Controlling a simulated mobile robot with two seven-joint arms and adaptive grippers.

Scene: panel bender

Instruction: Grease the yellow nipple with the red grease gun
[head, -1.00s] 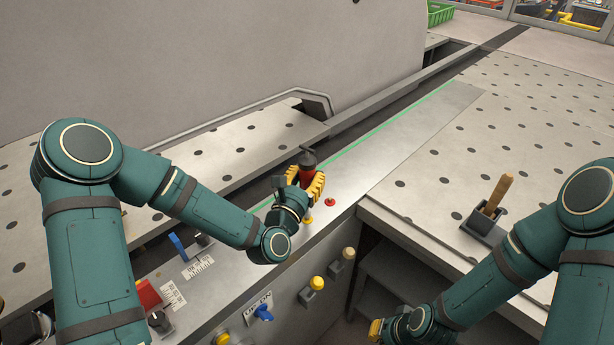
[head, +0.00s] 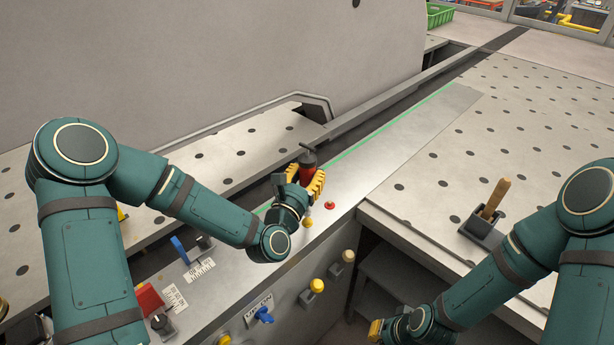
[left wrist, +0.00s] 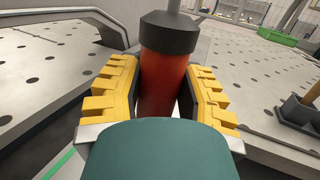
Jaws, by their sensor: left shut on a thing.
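The red grease gun (head: 309,176) has a dark grey cap and stands about upright above the metal strip along the bender's edge. My left gripper (head: 306,184) is shut on its red body. In the left wrist view the gun (left wrist: 166,80) sits between the yellow finger pads (left wrist: 165,95); its lower end is hidden there. The yellow nipple (head: 308,222) is on the strip just below and in front of the gripper. I cannot tell whether the gun's tip touches anything. My right gripper (head: 376,328) is low at the bottom, mostly hidden behind its arm.
A red nipple (head: 329,205) is on the strip to the right of the yellow one. A grey holder (head: 482,230) with a wooden handle stands on the right table. Yellow and beige knobs (head: 317,285) and a blue lever (head: 179,247) are near the front edge.

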